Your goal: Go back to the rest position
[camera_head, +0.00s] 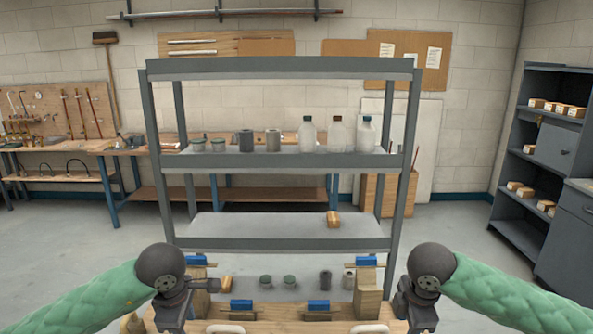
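My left gripper (207,285) is at the lower left, in front of the shelf rack. My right gripper (418,312) is at the lower right and points down past the bench's right side. Its fingertips are not clear. No held object shows at it.
A grey rack (280,162) behind holds jars, grey cylinders and clear bottles (338,134).

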